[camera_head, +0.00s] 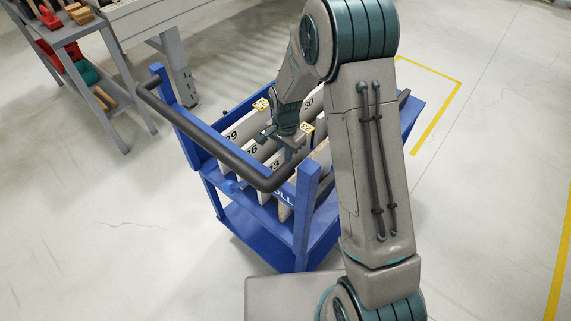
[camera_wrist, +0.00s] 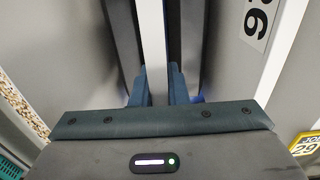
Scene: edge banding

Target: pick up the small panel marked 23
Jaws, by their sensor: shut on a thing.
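The small panel marked 23 (camera_head: 270,178) stands upright in the blue cart, its label partly covered in the head view so that only the last digit reads clearly. My gripper (camera_head: 284,146) is over the cart, pointing down at this panel's top edge. In the wrist view my gripper (camera_wrist: 160,92) has its two fingers closed on either side of a thin pale panel edge (camera_wrist: 152,40). The label of the held panel does not show in the wrist view, but its place in the head view fits panel 23.
Panels marked 29 (camera_head: 231,136), 26 (camera_head: 250,152) and 30 (camera_head: 309,104) stand close by in the cart. The cart's dark handle (camera_head: 215,143) and blue posts (camera_head: 305,210) surround them. A shelf with tools (camera_head: 65,35) stands at upper left.

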